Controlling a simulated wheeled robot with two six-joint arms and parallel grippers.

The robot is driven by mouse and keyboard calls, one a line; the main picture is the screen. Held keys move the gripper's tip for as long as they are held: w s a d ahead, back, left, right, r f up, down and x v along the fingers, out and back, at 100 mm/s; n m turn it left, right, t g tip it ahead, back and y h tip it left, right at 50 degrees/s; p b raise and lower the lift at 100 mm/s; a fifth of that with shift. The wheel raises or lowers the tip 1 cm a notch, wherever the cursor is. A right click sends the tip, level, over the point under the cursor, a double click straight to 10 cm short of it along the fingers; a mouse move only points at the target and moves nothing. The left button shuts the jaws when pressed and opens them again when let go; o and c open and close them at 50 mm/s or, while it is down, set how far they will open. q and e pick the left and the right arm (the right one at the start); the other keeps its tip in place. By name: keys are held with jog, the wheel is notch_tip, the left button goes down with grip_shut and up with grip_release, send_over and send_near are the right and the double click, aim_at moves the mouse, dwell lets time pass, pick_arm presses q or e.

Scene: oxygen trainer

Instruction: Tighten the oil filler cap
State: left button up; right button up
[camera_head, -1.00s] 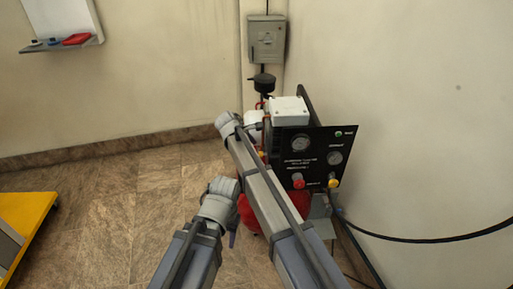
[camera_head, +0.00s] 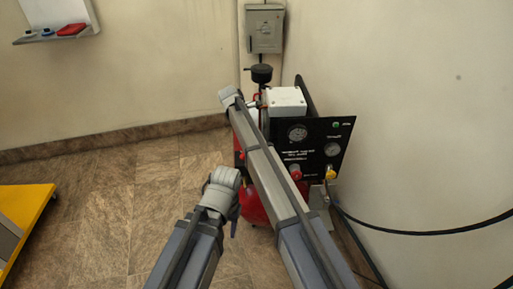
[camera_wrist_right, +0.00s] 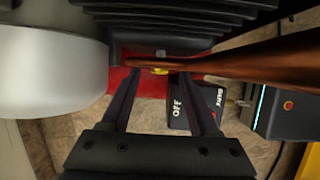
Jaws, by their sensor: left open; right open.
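The oil filler cap is not clearly identifiable; a small yellow part (camera_wrist_right: 160,71) in the right wrist view may be it, partly covered by a copper pipe (camera_wrist_right: 240,66). My right gripper (camera_wrist_right: 157,77) is open, its two dark fingers pointing at the yellow part, one on either side in the picture. Whether they touch anything cannot be told. In the head view my right arm reaches to the compressor and its fingers are hidden. My left gripper (camera_head: 234,212) is open and empty, low in front of the machine, over the floor.
The machine has a black gauge panel (camera_head: 310,151), a white box (camera_head: 285,101) and a red tank (camera_head: 252,207). Black fins (camera_wrist_right: 165,18), a pale cylinder (camera_wrist_right: 50,75) and an OFF-marked switch box (camera_wrist_right: 182,117) crowd the right gripper. Floor at left is clear up to a yellow platform (camera_head: 28,206).

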jog(key=b+x, duration=0.2)
jog(key=x, duration=0.1)
jog(key=shift+f, duration=0.2)
pick_arm(q)
notch_tip(320, 180, down, 3)
jog(key=shift+f, duration=0.1)
pick_arm(e)
jog(key=shift+d, duration=0.1)
jog(key=shift+c, duration=0.2)
grip_shut()
jog(key=shift+s, duration=0.1)
